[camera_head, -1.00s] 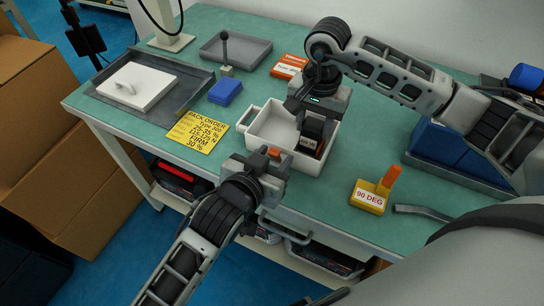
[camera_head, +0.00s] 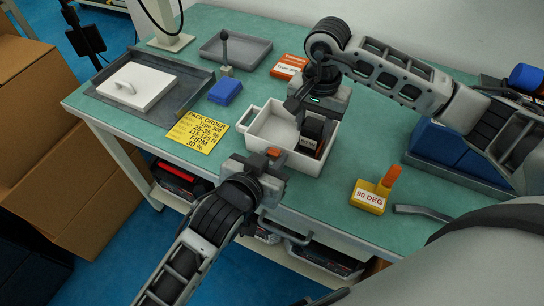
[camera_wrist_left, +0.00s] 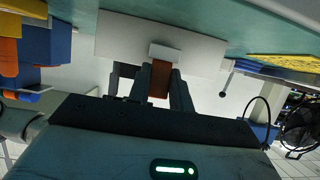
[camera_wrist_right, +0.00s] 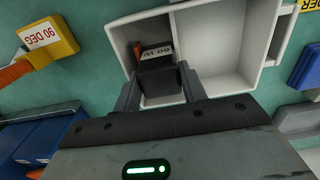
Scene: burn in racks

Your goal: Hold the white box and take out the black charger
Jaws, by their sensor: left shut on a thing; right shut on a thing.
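The white box (camera_head: 262,129) sits open on the green bench in the head view, with a divider inside. The black charger (camera_wrist_right: 158,78) is in one compartment, with a white label and an orange part beside it. It also shows in the head view (camera_head: 314,128). My right gripper (camera_wrist_right: 160,92) reaches down into that compartment and is shut on the charger. My left gripper (camera_head: 269,160) is at the box's near side. In the left wrist view its fingers are shut on the white tab (camera_wrist_left: 165,52) of the box. The charger's lower end is hidden.
A yellow order card (camera_head: 197,132), a blue block (camera_head: 225,91) and a grey tray (camera_head: 236,48) lie left of and behind the box. A yellow "90 DEG" block (camera_head: 369,197) stands to the right. A white lidded piece (camera_head: 138,86) lies in a dark tray.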

